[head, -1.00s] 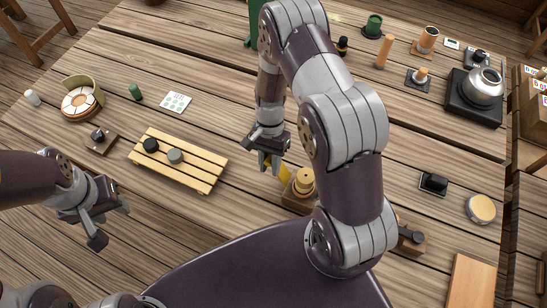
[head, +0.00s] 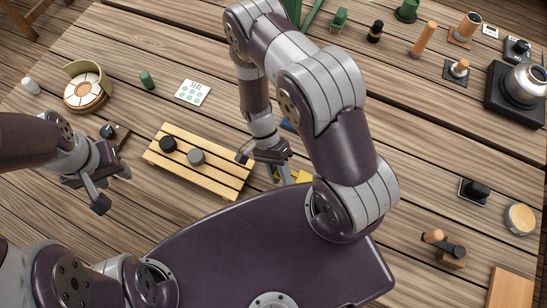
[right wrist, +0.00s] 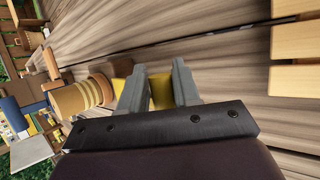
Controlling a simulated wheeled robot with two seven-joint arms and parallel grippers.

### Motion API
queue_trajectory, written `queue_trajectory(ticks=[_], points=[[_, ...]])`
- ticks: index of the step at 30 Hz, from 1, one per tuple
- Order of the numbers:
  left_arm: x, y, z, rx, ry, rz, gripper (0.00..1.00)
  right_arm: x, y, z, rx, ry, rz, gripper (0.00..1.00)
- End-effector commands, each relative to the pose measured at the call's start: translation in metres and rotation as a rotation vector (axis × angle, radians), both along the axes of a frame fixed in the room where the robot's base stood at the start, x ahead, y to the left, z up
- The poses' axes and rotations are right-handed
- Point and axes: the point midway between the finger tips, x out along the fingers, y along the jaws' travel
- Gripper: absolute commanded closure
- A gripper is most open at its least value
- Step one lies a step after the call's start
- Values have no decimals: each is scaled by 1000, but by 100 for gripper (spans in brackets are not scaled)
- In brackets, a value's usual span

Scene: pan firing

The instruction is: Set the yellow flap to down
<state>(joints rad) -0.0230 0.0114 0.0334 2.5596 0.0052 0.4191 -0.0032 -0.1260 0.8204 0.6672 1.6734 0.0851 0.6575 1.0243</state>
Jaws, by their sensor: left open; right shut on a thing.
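The yellow flap (right wrist: 162,92) shows between the two fingers of my right gripper (right wrist: 158,82) in the right wrist view, and more yellow shows just left of the fingers. In the head view my right gripper (head: 279,176) points down at the table with its fingers shut on the flap, and a yellow part (head: 303,177) shows beside it. The round wooden piece (right wrist: 78,98) beside the flap is seen in the right wrist view; my right arm hides it in the head view. My left gripper (head: 100,193) is open and empty at the left.
A slatted wooden rack (head: 215,178) with two dark round pieces lies left of my right gripper. A wooden block with a dark lever (head: 444,247) is at the right.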

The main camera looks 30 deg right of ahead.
Motion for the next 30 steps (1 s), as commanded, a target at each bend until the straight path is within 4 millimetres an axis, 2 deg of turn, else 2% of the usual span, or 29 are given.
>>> queue_trajectory(ticks=[1, 9, 28, 29, 30], points=[[0, 0, -5, 0, 0, 0, 57, -5, -2, -7, 2, 4, 10, 100], [0, 0, -13, 0, 0, 0, 57, -13, -1, -19, 3, 7, 11, 100], [0, 0, -15, 0, 0, 0, 57, -16, -1, -21, 4, 13, 9, 100], [0, 0, -15, 0, 0, 0, 57, -16, -2, -21, 3, 12, 10, 59], [0, 0, -15, 0, 0, 0, 57, -16, -1, -21, 3, 11, 9, 52]])
